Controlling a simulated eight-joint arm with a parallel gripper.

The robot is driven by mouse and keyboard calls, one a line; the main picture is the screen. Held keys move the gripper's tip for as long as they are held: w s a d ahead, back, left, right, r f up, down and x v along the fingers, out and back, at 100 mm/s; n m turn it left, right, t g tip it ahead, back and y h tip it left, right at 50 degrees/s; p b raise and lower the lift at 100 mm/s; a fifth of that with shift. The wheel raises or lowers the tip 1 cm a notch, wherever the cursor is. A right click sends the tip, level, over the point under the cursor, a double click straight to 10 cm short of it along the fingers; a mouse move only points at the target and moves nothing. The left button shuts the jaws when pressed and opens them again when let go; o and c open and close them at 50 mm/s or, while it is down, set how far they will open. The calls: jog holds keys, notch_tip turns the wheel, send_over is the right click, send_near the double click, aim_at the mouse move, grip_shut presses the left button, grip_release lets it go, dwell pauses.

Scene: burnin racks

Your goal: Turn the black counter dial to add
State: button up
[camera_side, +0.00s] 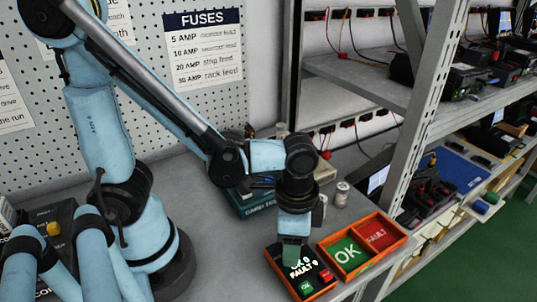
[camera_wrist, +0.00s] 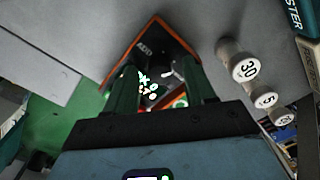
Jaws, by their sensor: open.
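The counter (camera_side: 313,291) is a small black box with an orange rim, a lit OK and FAULT readout, a green button and a red button. It stands on the bench below my gripper (camera_side: 292,250), which points down over its far end. In the wrist view, the counter (camera_wrist: 146,48) lies beyond the green fingers of my gripper (camera_wrist: 160,70), with a small white label on its face. The fingers are apart, one on each side of a dark area with a pale mark. The black dial is not clearly distinguishable there. In the side view my gripper hides that area.
An orange tray (camera_side: 328,262) with green OK and red FAULT compartments stands right of the counter. Numbered metal cylinders (camera_wrist: 243,67) stand close to the right finger in the wrist view. A teal tester (camera_side: 253,207) is behind; a metal rack (camera_side: 420,110) rises at right.

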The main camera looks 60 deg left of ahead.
grip_shut()
jog(key=shift+n, duration=0.3)
jog(key=n, duration=1.1)
dwell(0.4)
dwell(0.4)
grip_release()
